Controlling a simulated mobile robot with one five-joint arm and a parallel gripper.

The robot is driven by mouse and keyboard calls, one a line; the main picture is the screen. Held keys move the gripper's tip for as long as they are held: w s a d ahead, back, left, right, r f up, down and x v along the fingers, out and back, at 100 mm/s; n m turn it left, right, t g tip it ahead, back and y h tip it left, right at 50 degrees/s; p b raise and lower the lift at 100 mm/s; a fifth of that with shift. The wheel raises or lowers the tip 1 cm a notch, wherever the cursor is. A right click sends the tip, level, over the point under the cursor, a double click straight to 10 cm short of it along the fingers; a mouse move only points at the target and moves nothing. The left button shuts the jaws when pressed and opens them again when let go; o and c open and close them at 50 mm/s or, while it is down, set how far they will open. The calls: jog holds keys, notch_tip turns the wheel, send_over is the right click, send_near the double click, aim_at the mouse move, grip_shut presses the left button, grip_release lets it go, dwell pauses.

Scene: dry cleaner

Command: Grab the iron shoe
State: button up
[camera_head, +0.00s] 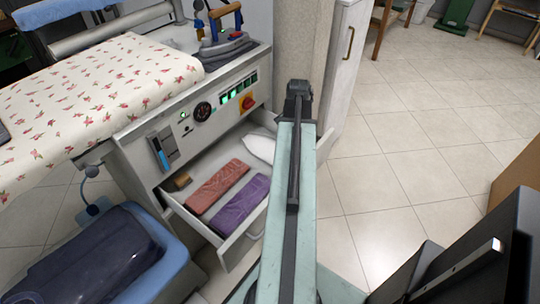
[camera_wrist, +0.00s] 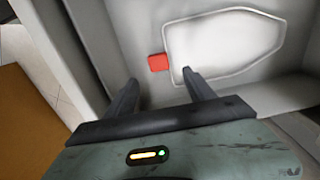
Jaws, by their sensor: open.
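The iron shoe appears to be the white, iron-shaped plate with a raised rim in the wrist view (camera_wrist: 228,45). It lies in the open drawer (camera_head: 186,210), and part of it shows white beside my arm in the head view (camera_head: 260,148). A small red block (camera_wrist: 158,62) sits at its left edge; I cannot tell if they are joined. My gripper (camera_wrist: 160,76) is open and empty, its fingertips just below the red block and the plate's lower left edge in the wrist view. My arm hides part of the drawer in the head view.
The drawer also holds a red packet (camera_head: 217,187), a purple packet (camera_head: 228,208) and a small brown block (camera_head: 178,182). An iron (camera_head: 222,45) stands on the machine above. A flowered ironing board (camera_head: 90,105) is at left.

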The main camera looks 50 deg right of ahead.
jog(key=f+b, duration=0.3)
jog(key=f, duration=0.1)
jog(key=f+b, duration=0.2)
jog(key=shift+w+a+f+b, duration=0.1)
jog(key=shift+a+f+b, duration=0.15)
jog(key=shift+f+b, duration=0.15)
jog(key=shift+r, duration=0.15)
jog(key=shift+c, duration=0.3)
grip_shut()
jog(key=shift+r+p, duration=0.15)
jog(key=shift+p, duration=0.2)
